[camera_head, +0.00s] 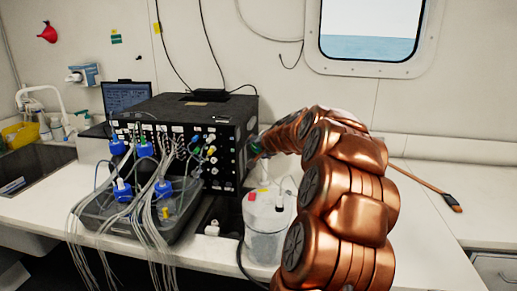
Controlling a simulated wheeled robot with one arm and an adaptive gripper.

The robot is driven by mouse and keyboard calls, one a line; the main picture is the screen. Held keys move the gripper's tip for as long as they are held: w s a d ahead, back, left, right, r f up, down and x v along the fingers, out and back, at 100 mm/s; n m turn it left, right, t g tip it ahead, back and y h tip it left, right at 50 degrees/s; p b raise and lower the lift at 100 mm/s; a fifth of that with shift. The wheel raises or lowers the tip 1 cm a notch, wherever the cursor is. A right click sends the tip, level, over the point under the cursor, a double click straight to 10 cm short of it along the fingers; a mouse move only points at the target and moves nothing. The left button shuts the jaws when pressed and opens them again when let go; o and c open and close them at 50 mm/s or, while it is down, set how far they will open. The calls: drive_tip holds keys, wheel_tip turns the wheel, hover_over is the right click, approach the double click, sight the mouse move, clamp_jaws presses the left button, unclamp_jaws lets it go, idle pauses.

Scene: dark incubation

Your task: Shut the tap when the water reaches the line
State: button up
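A translucent white container (266,232) with a red cap and white fittings on its lid stands on the bench, left of my copper arm. I cannot make out a water level or a marked line on it. A white curved tap (41,91) stands over the sink at the far left; I cannot tell whether it is the task's tap. My arm arches over the bench, and its far end reaches the right edge of a black instrument box (180,107). My gripper (254,150) is small and dark against the box there. Its fingers cannot be made out.
Bundled tubes and blue-capped bottles (122,190) fill a dark tray (165,228) before the box. A brush-like tool with an orange handle (430,187) lies at right. The bench's right front is clear.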

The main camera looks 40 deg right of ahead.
drive_tip(key=c, duration=0.7)
drive_tip(key=shift+f+b, duration=0.15)
drive_tip(key=shift+b, duration=0.4)
drive_tip(key=t+b, duration=0.1)
drive_tip(key=b, duration=0.2)
drive_tip(key=m+t+b, duration=0.1)
drive_tip(key=b, duration=0.2)
drive_tip(key=shift+f+m+y, duration=0.3)
drive_tip(key=shift+f+y, duration=0.1)
drive_tip(key=m+t+b, duration=0.2)
drive_tip(key=t+b, duration=0.1)
drive_tip(key=b, duration=0.4)
drive_tip(key=shift+m+t, duration=0.3)
drive_tip(key=shift+r+m+t+b, duration=0.25)
drive_tip(key=shift+m+t+b, duration=0.3)
drive_tip(key=shift+b, duration=0.6)
drive_tip(key=shift+r, duration=0.1)
